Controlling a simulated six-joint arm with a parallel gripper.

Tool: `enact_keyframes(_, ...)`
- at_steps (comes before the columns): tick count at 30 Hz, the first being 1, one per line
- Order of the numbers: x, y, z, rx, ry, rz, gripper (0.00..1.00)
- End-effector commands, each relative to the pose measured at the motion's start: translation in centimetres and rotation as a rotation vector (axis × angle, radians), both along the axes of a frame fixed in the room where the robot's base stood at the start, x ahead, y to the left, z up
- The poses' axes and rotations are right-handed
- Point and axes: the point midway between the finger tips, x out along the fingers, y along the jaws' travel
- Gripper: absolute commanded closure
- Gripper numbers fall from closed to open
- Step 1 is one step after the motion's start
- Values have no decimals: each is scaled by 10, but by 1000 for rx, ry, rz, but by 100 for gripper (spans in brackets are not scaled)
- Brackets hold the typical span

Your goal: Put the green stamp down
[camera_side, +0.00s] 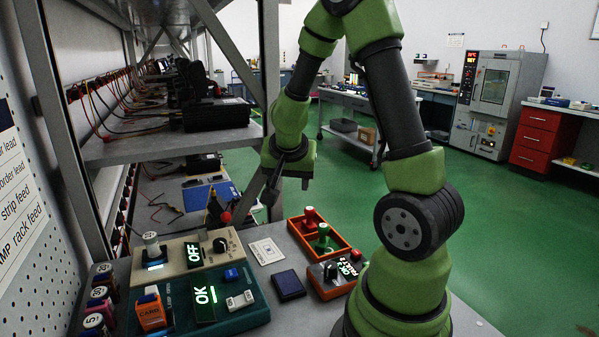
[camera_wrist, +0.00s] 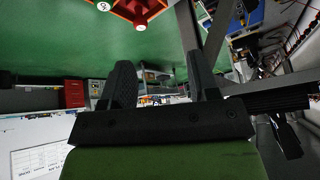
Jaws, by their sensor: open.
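The green stamp (camera_side: 323,240) stands upright in the front part of an orange tray (camera_side: 345,248) on the grey bench. A red stamp (camera_side: 309,218) stands behind it in the same tray. My gripper (camera_side: 284,190) is above and to the left of the tray, apart from both stamps. In the wrist view my gripper (camera_wrist: 163,70) has its two dark fingers spread with nothing between them.
Left of the tray lie a white card (camera_side: 266,251) and a dark blue pad (camera_side: 289,285). An orange box with a lit display (camera_side: 330,280) stands in front of the tray. Beige and teal panels (camera_side: 180,255) and a metal rack post (camera_side: 268,80) are to the left.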

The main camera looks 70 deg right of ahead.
Motion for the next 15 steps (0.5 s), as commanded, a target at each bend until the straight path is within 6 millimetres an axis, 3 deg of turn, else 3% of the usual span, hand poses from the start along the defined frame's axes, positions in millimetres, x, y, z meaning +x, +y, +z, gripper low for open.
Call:
enact_keyframes(3, 42, 43, 55, -4, -273, 238, 45)
enact_keyframes(7, 53, 112, 106, 74, -465, 525, 45)
enact_keyframes(10, 34, 163, 131, 154, -511, 733, 45)
enact_keyframes(12, 11, 191, 140, 200, -492, 856, 45)
enact_keyframes(15, -26, 215, 142, 234, -421, 975, 45)
